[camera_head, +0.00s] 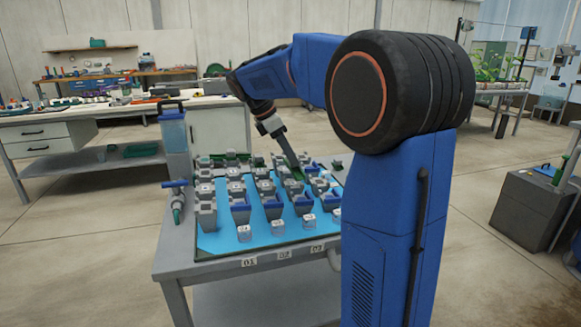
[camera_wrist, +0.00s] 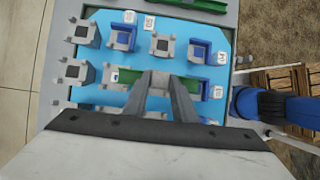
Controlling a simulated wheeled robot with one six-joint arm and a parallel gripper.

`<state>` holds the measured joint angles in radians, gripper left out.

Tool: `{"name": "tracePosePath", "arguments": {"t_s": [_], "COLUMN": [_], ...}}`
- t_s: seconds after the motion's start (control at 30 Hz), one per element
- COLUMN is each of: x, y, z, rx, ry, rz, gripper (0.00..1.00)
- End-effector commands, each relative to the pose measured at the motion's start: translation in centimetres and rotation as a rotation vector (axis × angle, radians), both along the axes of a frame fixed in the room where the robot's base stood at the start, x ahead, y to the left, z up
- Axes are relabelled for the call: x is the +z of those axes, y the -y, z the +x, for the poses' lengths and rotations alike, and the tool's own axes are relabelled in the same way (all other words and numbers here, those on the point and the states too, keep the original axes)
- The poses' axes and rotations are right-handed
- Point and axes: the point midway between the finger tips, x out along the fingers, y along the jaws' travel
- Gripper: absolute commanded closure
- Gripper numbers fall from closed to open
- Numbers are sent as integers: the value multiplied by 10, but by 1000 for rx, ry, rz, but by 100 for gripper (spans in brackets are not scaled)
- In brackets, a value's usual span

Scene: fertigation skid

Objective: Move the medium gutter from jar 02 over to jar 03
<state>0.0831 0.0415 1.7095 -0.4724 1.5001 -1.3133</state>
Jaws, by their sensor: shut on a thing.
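My gripper (camera_wrist: 157,76) points down over the blue panel of the skid and is shut on a green gutter (camera_wrist: 130,74). In the head view, my gripper (camera_head: 292,165) reaches in at the back of the rows of grey blocks, with green gutter (camera_head: 299,174) at its tip. The fingers hide part of the gutter, so I cannot tell whether it rests on its blocks or is lifted. Small clear jars (camera_head: 278,227) stand along the front of the panel. Plates reading 01 (camera_head: 249,262), 02 (camera_head: 284,254) and 03 (camera_head: 317,247) are on the table edge.
Grey and blue blocks (camera_head: 240,206) stand close around my gripper on the blue panel (camera_head: 222,240). Another green gutter (camera_wrist: 195,4) lies at the top of the wrist view.

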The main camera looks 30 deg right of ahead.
Motion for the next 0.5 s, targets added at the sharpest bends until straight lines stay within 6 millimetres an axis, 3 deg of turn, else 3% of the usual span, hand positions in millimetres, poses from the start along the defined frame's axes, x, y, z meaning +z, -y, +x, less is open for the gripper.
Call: {"name": "tracePosePath", "arguments": {"t_s": [0.3,0.5], "x": [-34,-35], "y": [0,0], "z": [0,0], "rx": [0,0], "ry": [-1,0], "rz": [0,0], "gripper": [99,99]}}
